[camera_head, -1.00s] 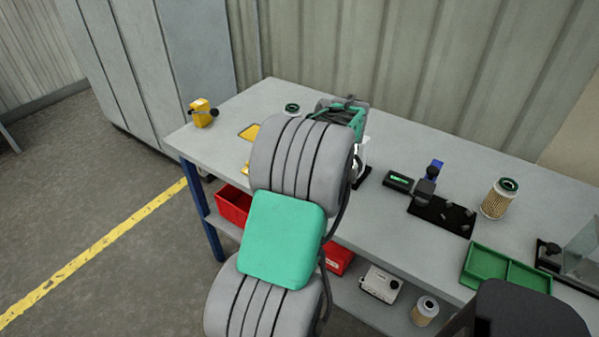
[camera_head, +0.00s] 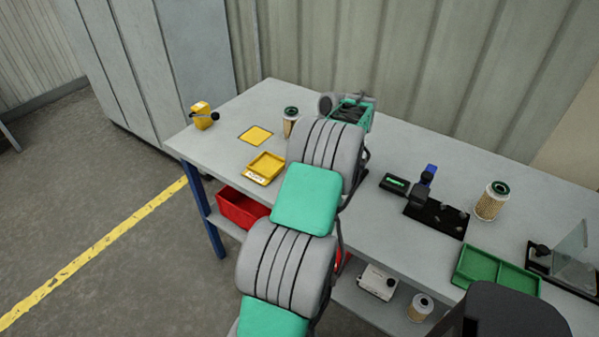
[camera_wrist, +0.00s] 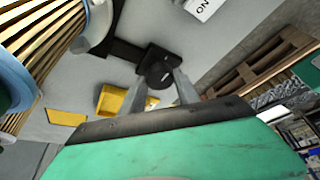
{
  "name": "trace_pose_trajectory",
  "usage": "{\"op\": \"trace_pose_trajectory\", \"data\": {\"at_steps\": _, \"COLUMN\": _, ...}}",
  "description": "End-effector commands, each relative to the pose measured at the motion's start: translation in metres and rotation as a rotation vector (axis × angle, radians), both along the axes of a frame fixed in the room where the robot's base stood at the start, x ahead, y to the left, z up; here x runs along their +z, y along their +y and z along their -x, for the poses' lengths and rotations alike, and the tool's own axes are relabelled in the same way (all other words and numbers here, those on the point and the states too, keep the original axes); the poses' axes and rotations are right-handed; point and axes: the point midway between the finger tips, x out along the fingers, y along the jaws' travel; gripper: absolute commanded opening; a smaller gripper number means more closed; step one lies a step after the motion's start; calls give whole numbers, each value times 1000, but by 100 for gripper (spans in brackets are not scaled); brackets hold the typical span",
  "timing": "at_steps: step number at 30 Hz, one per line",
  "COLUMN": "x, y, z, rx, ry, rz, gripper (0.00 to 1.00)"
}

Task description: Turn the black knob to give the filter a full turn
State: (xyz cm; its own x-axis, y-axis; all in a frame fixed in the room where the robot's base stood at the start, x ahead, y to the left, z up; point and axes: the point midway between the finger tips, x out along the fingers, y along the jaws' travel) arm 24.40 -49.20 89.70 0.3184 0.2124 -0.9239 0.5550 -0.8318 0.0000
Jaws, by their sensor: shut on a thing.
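In the wrist view a black knob (camera_wrist: 158,73) on a dark mount sits between the two fingertips of my gripper (camera_wrist: 160,84), which is shut on it. A pleated filter (camera_wrist: 42,58) with a blue-green end cap fills the left of that view, beside the knob and partly cut off. In the head view my own arm hides the knob and my fingertips; only the green wrist end (camera_head: 352,112) of my arm shows over the back of the bench. I cannot tell how far the knob is turned.
On the bench (camera_head: 235,115), a yellow tray (camera_head: 265,165) and another filter (camera_head: 290,124) stand left of my arm. On the right are a black gauge stand (camera_head: 435,215), a pleated filter (camera_head: 491,202) and a green tray (camera_head: 495,270). A wall rises close behind.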

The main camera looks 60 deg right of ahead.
Motion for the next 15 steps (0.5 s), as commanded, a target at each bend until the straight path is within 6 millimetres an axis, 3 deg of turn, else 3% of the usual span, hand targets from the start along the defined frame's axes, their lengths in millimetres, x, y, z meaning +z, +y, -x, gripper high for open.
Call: {"op": "trace_pose_trajectory", "data": {"at_steps": 15, "x": 0, "y": 0, "z": 0, "rx": 57, "ry": 0, "rz": 0, "gripper": 0}}
